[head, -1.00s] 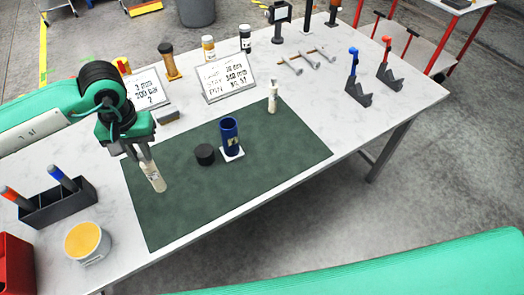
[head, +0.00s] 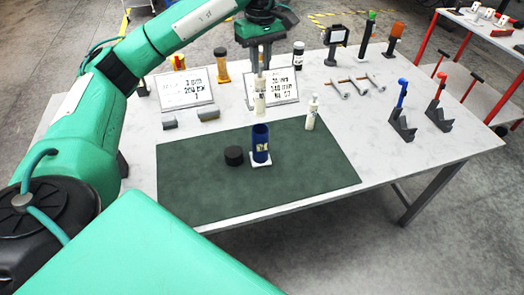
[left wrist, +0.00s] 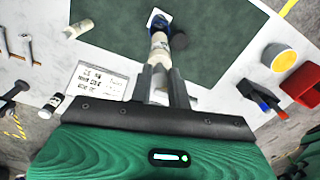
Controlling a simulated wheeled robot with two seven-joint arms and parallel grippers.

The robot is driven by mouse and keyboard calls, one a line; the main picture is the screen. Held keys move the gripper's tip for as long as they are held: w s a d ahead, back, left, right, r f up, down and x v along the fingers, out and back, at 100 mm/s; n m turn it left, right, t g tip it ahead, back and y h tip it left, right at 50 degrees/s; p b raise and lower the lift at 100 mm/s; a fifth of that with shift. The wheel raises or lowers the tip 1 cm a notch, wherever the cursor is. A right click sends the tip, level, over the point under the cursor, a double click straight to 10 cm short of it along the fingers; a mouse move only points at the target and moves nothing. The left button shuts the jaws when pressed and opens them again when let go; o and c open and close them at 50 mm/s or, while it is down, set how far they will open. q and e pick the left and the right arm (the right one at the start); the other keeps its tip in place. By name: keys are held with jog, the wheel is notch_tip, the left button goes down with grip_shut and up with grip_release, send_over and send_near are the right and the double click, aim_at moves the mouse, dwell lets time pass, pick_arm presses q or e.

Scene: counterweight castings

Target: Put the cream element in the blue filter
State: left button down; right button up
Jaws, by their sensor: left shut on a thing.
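My left gripper (head: 261,70) is shut on a cream element (head: 259,98) and holds it upright above the blue filter. The blue filter (head: 261,146) is an open-topped cylinder on a small white base on the green mat. The element's lower end is above the filter's mouth, with a gap in the head view. In the left wrist view the cream element (left wrist: 159,45) sits between the fingers (left wrist: 163,90) and hides most of the filter. A second cream bottle-like piece (head: 312,115) stands right of the filter. My right gripper is not in view.
A black round cap (head: 234,156) lies just left of the filter on the green mat (head: 200,195). Two printed signs (head: 185,90) stand behind, with bottles at the back. Blue and orange tools (head: 402,120) stand in holders at right. The front mat is clear.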

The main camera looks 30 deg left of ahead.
aim_at(261, 109)
pick_arm(q)
jog(key=shift+f, duration=0.45)
notch_tip(261, 109, down, 14)
jog(key=p, duration=0.4)
jog(key=shift+f, duration=0.25)
notch_tip(261, 109, down, 4)
jog(key=shift+a+f+p, duration=0.1)
jog(key=shift+f+p, duration=0.05)
jog(key=shift+p, duration=0.4)
jog(key=shift+f, duration=0.15)
jog(key=c, duration=1.3)
grip_release()
